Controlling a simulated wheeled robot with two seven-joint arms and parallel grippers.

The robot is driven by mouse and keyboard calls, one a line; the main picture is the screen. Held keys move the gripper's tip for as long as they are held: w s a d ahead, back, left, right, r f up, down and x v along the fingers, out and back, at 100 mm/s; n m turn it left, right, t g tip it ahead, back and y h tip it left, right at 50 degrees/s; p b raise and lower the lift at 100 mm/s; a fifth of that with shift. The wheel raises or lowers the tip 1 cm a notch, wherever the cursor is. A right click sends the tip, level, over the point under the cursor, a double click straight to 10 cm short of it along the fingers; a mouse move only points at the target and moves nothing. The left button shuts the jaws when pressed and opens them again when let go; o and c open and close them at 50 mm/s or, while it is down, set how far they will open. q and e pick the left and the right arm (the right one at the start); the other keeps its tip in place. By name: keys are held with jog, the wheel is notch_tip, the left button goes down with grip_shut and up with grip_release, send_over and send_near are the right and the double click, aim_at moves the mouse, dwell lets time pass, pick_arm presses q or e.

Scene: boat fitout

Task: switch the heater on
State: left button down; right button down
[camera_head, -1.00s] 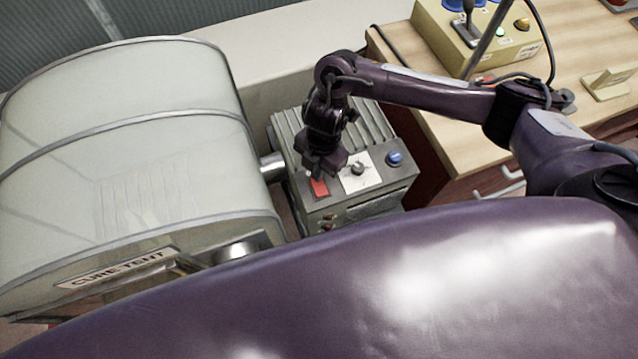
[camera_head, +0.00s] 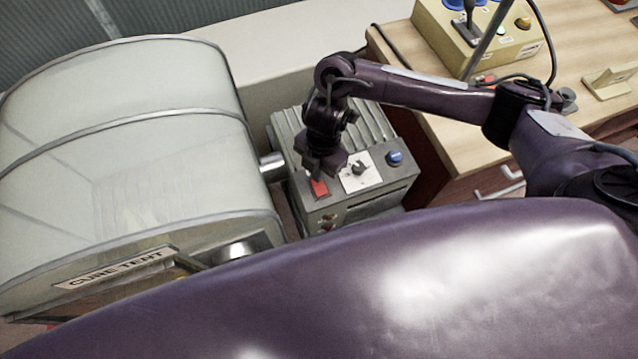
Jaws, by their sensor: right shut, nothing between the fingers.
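The heater (camera_head: 372,203) is a grey box with a ribbed top, standing between the white tent and the wooden bench. On its top panel are a red rocker switch (camera_head: 320,188), a dark knob on a white plate (camera_head: 359,169) and a blue button (camera_head: 395,158). My right gripper (camera_head: 317,176) is shut and empty, pointing down at the far end of the red switch. Its tips hide part of the switch, and I cannot tell whether they touch it. My left gripper is not in view.
The cure tent (camera_head: 130,150) fills the left, joined to the heater by a short metal pipe (camera_head: 272,162). The wooden bench (camera_head: 455,130) at right carries a yellow control box (camera_head: 490,48) with a lever. My own purple body covers the bottom.

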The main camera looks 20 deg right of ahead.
jog(key=shift+f+b, duration=0.35)
jog(key=shift+f, duration=0.2)
notch_tip(320, 180, up, 7)
jog(key=p, duration=0.7)
dwell(0.3)
dwell(0.4)
